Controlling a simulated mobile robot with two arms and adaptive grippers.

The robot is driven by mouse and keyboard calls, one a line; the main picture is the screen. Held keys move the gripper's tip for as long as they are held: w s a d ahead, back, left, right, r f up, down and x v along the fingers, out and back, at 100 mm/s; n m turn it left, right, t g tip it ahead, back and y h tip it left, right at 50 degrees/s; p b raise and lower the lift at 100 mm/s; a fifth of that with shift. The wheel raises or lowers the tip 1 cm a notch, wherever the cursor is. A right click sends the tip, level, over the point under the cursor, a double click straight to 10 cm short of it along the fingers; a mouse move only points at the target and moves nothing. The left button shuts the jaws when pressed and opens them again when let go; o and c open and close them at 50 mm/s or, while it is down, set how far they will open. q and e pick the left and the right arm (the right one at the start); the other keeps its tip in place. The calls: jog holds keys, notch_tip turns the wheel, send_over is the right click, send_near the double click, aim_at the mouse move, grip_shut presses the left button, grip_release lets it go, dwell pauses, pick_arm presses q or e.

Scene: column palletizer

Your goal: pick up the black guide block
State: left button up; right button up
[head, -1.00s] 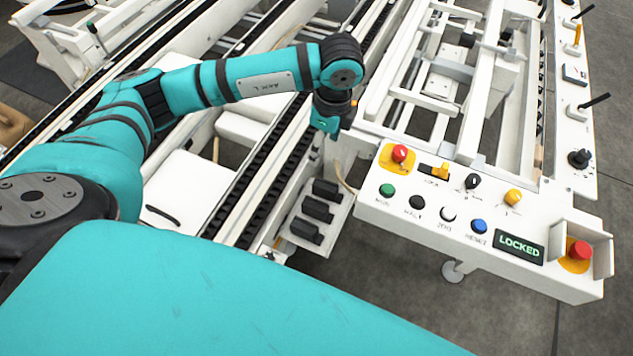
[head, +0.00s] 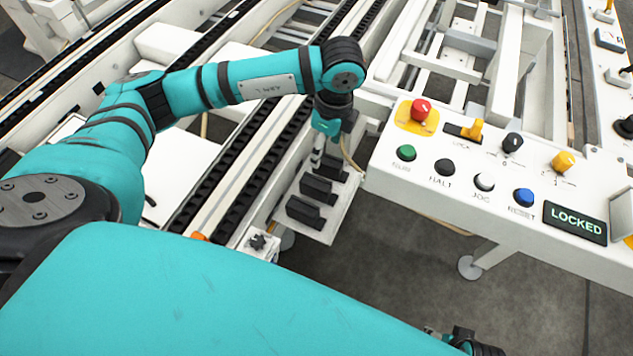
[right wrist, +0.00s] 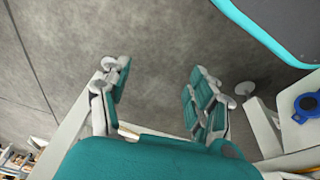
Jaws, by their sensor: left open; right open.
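Three black guide blocks sit in a row on a small white shelf (head: 325,222) beside the conveyor: a far one (head: 335,167), a middle one (head: 319,188) and a near one (head: 305,212). My left gripper (head: 320,157) points down by the far end of the shelf, close to the far block; it is open. Its fingers are small and partly hidden by my wrist, and I cannot tell whether they touch a block. My right gripper (right wrist: 160,95) is open and empty above the grey floor in the right wrist view.
A white control panel (head: 470,185) with buttons and a display (head: 575,221) reading LOCKED stands right of the shelf. A cable (head: 352,155) hangs between them. Conveyor rails (head: 232,178) run along the shelf's left. Bare floor (head: 385,270) lies below the panel.

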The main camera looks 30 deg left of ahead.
aim_at(320, 184)
pick_arm(q)
notch_tip(320, 184, down, 12)
jog(key=b, duration=0.2)
jog(key=shift+a+f+b, duration=0.15)
jog(key=shift+f+b, duration=0.05)
jog(key=shift+b, duration=0.15)
jog(key=shift+f, duration=0.35)
jog(key=f, duration=0.2)
jog(key=f+b, duration=0.1)
jog(key=f, duration=0.1)
jog(key=shift+a, duration=0.3)
grip_shut()
pick_arm(e)
jog(key=w+v, duration=0.1)
jog(key=v, duration=0.9)
jog(key=shift+d+r+t, duration=0.15)
jog(key=shift+r+t, duration=0.25)
